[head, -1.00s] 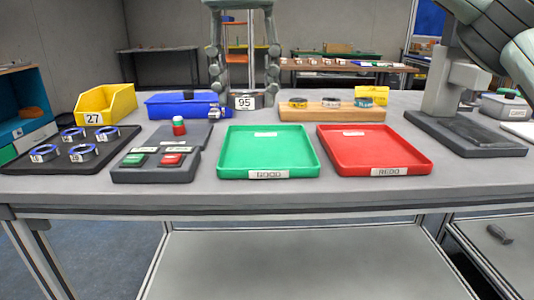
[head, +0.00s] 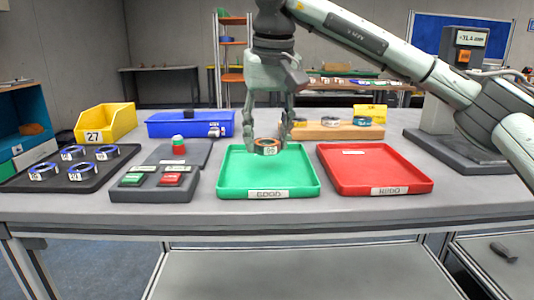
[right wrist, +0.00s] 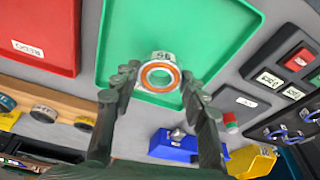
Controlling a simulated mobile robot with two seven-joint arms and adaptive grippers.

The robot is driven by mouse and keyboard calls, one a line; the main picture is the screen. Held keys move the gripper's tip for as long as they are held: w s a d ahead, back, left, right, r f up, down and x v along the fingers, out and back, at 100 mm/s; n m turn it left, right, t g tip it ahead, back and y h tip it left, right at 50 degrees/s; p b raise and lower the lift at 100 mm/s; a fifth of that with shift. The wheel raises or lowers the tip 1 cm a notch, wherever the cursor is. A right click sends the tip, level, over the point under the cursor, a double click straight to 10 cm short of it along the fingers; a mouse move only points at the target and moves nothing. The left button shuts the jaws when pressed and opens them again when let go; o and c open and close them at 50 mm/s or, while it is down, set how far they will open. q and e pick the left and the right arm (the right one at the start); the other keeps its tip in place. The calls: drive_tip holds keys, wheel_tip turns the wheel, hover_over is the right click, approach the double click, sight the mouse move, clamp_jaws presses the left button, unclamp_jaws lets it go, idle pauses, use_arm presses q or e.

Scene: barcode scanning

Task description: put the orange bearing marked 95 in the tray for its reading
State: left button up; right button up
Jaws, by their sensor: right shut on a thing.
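The orange bearing (head: 267,147), a ring with a white label marked 95, is held by my right gripper (head: 267,140). The right wrist view shows the bearing (right wrist: 160,77) between the two fingertips, with its orange ring facing the camera. It is over the back part of the green tray (head: 232,178), labelled GOOD; whether it touches the tray floor I cannot tell. The red tray (head: 375,172), labelled REDO, is just to the right and empty. My left gripper is not in view.
A black tray (head: 60,182) with several blue bearings is at left, near a yellow bin (head: 105,123) marked 27. A button box (head: 152,190), signal lamp (head: 179,146), blue box (head: 190,124) and wooden rack (head: 335,133) with several rings stand around the trays.

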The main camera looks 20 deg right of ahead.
sight(268, 143)
drive_tip(key=x, duration=0.3)
drive_tip(key=shift+s+f, duration=0.35)
drive_tip(key=shift+s, duration=0.05)
drive_tip(key=shift+f, duration=0.15)
drive_tip(key=o, duration=1.4)
drive_tip(key=shift+c, duration=0.2)
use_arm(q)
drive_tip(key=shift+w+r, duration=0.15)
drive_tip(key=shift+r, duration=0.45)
